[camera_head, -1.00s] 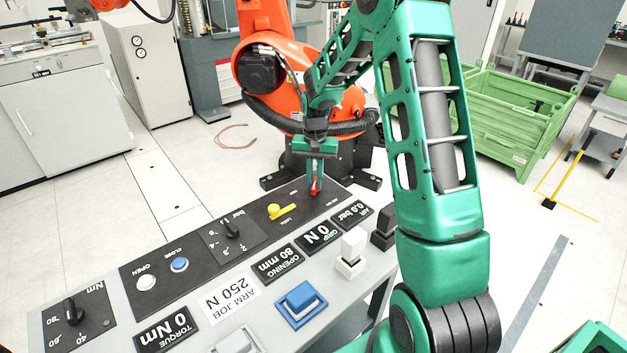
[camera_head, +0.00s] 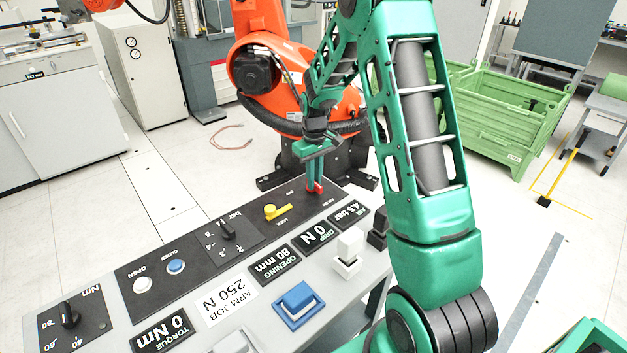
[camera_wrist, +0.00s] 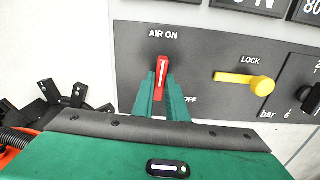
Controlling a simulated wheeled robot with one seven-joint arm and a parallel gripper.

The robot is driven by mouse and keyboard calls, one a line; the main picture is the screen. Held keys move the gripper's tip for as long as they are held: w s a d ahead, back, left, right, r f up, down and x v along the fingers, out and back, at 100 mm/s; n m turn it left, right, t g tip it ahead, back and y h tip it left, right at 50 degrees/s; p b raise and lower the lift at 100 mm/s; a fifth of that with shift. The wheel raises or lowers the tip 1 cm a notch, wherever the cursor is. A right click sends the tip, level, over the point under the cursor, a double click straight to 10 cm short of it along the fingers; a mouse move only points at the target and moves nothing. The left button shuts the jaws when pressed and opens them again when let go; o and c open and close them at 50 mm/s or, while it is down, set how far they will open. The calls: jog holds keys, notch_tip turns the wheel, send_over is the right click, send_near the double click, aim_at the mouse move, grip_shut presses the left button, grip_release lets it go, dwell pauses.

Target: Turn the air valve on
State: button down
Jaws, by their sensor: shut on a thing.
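The red air valve handle (camera_wrist: 162,72) stands between my fingertips in the wrist view, pointing up toward the "AIR ON" label (camera_wrist: 163,34). The "OFF" label (camera_wrist: 190,99) is to its lower right, partly covered by a finger. My gripper (camera_wrist: 161,84) is shut on the handle. In the head view my gripper (camera_head: 315,187) reaches down onto the panel, and a bit of the red handle (camera_head: 319,187) shows at its tips. The air display (camera_head: 349,213) reads 4.5 bar.
A yellow lock lever (camera_head: 277,212) sits beside the valve on the same black panel. An orange robot arm (camera_head: 270,85) stands just behind the console.

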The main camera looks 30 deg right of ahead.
jog(key=shift+w+d+r+n, duration=0.15)
jog(key=shift+w+n, duration=0.1)
jog(key=shift+n, duration=0.15)
jog(key=c, duration=1.9)
grip_release()
jog(key=shift+c, duration=0.2)
jog(key=shift+o, duration=0.9)
jog(key=shift+s, duration=0.1)
notch_tip(320, 180, up, 11)
jog(key=shift+f, duration=0.2)
